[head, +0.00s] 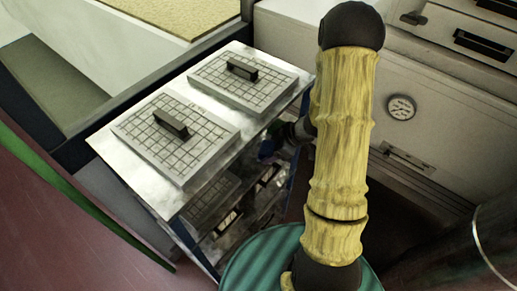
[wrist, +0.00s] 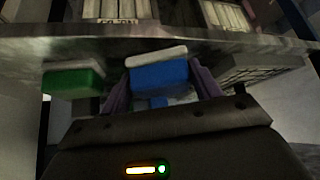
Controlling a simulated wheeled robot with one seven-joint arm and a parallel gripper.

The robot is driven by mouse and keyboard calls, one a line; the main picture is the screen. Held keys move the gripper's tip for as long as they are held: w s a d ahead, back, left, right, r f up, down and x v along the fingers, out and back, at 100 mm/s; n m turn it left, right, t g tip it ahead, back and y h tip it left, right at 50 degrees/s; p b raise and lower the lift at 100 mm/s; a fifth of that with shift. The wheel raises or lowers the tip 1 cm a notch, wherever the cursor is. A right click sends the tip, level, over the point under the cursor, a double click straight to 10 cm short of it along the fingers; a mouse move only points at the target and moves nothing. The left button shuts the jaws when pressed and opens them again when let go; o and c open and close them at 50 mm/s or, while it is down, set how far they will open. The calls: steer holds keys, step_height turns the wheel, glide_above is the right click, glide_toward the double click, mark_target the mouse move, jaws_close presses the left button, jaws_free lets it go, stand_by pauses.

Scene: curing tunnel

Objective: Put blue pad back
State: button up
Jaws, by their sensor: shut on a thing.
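The blue pad (wrist: 160,77), with a pale layer along its upper edge, is between the purple fingers of my gripper (wrist: 161,82) in the wrist view. My gripper is shut on it. The pad is close to the edge of a metal shelf (wrist: 220,45), which passes just above it in the picture; I cannot tell whether they touch. In the head view my arm hides most of my gripper, which is beside the right side of the metal rack, and I cannot make out the blue pad.
A green pad (wrist: 73,82) with a pale layer is left of the blue one. A gridded plate (wrist: 262,68) is at the right. The metal rack (head: 196,90) carries two gridded plates with dark handles (head: 170,124). A white cabinet with a dial (head: 401,107) stands at right.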

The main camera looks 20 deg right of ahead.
mark_target(263, 147)
steer(key=w+a, duration=0.1)
steer(key=a, duration=0.1)
steer(key=w+a+p, duration=0.1)
steer(key=shift+a+r, duration=0.1)
steer(key=shift+a, duration=0.3)
steer(key=shift+w+f, duration=0.1)
steer(key=shift+f, duration=0.7)
steer(key=shift+d, duration=0.1)
steer(key=shift+f, duration=0.15)
steer(key=o, duration=1)
steer(key=v, duration=1.2)
steer(key=shift+p, duration=0.45)
